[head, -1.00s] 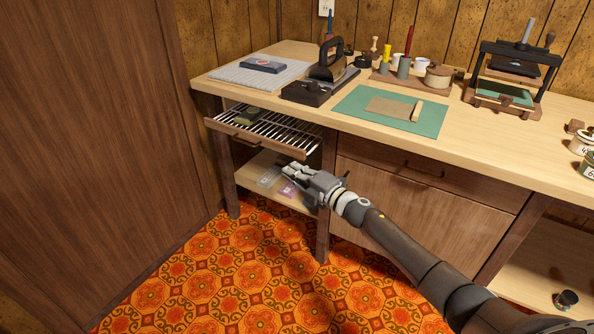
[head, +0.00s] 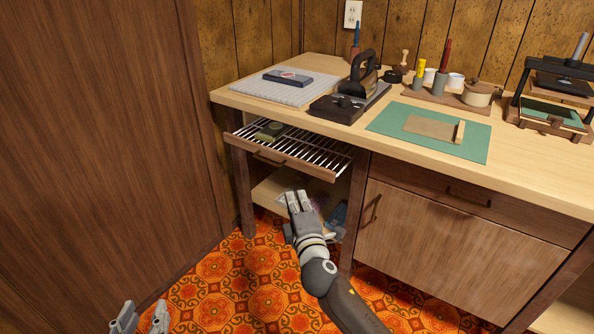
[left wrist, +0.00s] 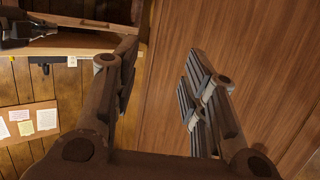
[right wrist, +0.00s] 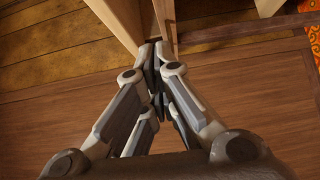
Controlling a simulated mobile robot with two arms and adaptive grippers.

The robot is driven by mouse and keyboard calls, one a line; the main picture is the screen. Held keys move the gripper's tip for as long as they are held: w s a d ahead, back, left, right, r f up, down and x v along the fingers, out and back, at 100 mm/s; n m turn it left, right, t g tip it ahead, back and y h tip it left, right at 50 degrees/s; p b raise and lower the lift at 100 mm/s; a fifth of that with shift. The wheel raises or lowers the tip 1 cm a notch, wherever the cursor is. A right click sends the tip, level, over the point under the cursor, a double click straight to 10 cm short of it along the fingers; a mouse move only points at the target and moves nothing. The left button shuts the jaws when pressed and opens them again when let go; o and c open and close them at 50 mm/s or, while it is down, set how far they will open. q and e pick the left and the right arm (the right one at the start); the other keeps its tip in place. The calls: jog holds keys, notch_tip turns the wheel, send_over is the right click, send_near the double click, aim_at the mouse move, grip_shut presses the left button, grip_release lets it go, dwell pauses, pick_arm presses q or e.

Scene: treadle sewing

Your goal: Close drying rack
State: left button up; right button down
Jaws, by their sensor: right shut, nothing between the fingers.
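The drying rack (head: 318,152) is a wire shelf with a wooden front bar and a small dark handle (head: 268,161). It sticks out from under the left end of the workbench. A dark green block (head: 272,131) lies on its wires. My right gripper (head: 298,200) is below the rack's front bar and seems apart from it. The right wrist view shows its fingers (right wrist: 157,55) together and empty. My left gripper (head: 140,318) is low at the left, far from the rack. The left wrist view shows its fingers (left wrist: 160,90) apart with nothing between them.
A lower shelf (head: 268,190) with some items lies under the rack, partly hidden by my right arm. A wooden table leg (head: 354,215) stands right of it. A tall brown wooden panel (head: 100,150) closes off the left. The bench top (head: 300,78) carries tools.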

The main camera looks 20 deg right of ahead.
aim_at(317, 160)
pick_arm(q)
notch_tip(317, 160, up, 14)
jog(key=s+d+t+h+b, duration=0.1)
jog(key=t+h+b, duration=0.2)
jog(key=t, duration=0.5)
jog(key=shift+d+f, duration=0.25)
jog(key=shift+d, duration=0.1)
pick_arm(e)
jog(key=shift+w+d, duration=0.7)
jog(key=shift+w, duration=1.2)
jog(key=shift+w+d, duration=0.7)
jog(key=shift+w, duration=1.25)
jog(key=shift+w+d, duration=0.7)
jog(key=shift+w, duration=1.2)
